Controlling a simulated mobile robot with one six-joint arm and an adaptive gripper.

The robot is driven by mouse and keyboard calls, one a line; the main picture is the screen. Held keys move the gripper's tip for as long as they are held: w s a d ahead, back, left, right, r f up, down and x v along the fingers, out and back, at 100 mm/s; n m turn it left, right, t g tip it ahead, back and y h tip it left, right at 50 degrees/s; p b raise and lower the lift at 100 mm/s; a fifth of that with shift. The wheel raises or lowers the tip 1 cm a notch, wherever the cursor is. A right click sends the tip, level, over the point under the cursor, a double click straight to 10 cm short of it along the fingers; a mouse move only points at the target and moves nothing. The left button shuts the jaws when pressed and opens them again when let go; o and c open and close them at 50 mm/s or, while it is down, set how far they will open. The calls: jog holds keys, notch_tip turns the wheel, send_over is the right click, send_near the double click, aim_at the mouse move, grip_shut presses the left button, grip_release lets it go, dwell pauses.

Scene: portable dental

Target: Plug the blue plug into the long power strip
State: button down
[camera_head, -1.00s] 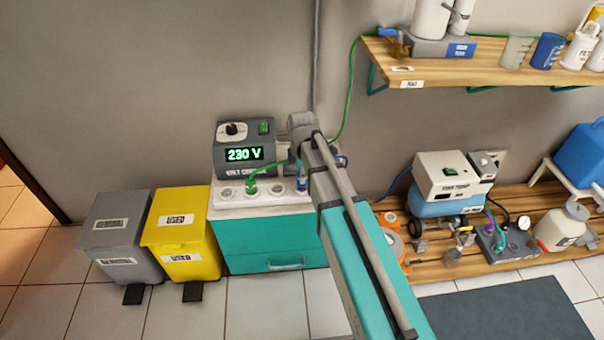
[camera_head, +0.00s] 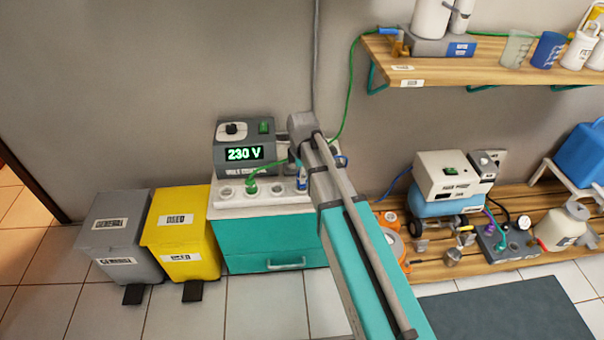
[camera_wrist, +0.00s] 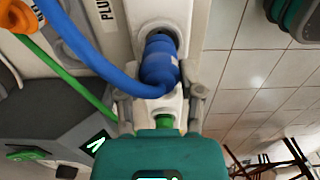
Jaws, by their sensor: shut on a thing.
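The blue plug (camera_wrist: 160,62) is between the fingers of my gripper (camera_wrist: 158,84) in the wrist view, with its blue cable (camera_wrist: 85,45) curving away to the upper left. Its far end overlaps a round socket of the white power strip (camera_wrist: 116,52); I cannot tell whether it is seated. In the head view the blue plug (camera_head: 301,177) stands over the right part of the strip (camera_head: 236,208), which lies on the teal cabinet. My arm hides the strip's right end and most of my gripper there.
A green plug (camera_head: 251,186) sits in the strip, left of the blue plug, with its green cable running near my gripper. A grey voltage unit (camera_head: 228,162) reading 230 V stands behind. Yellow (camera_head: 180,236) and grey (camera_head: 115,238) bins stand left of the teal cabinet (camera_head: 250,247).

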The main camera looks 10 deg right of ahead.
jog(key=shift+f+b, duration=0.75)
jog(key=shift+f, duration=0.05)
dwell(0.4)
jog(key=shift+c, duration=0.8)
grip_release()
jog(key=shift+r, duration=0.15)
